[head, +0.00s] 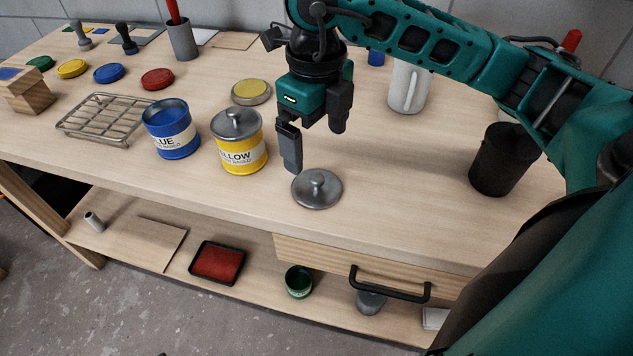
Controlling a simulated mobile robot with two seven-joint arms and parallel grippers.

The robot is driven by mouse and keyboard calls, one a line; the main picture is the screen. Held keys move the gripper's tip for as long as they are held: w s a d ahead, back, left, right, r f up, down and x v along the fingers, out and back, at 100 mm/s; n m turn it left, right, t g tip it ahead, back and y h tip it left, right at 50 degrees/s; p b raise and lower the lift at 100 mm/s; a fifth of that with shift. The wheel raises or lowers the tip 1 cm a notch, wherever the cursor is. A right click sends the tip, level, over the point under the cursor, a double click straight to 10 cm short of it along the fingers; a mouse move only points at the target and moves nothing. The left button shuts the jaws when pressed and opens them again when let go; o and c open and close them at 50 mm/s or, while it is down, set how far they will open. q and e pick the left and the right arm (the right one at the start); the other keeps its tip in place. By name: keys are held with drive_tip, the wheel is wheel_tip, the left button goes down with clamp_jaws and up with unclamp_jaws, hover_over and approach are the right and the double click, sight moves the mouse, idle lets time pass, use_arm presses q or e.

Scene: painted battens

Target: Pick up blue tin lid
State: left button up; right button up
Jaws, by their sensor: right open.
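A round grey metal lid with a knob (317,188) lies flat on the table near the front edge. The blue tin (171,130) stands upright to the left, without a lid, with blue showing at its open top. The yellow tin (239,150) stands between them with a similar grey lid on top. My right gripper (315,150) is open and empty, pointing down above and just behind the loose lid, apart from it. My left gripper is not in view.
A wire rack (103,119) is left of the blue tin. A yellow-topped round tin (251,91) sits behind the yellow tin. A black cup (503,160) and a white mug (409,87) stand to the right. The table between lid and black cup is clear.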

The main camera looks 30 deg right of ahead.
sight(317, 178)
wheel_tip(317, 178, down, 9)
drive_tip(key=shift+f, duration=0.1)
idle(0.4)
drive_tip(key=shift+c, duration=0.3)
drive_tip(key=c, duration=0.6)
drive_tip(key=shift+c, duration=0.2)
drive_tip(key=shift+r, duration=0.2)
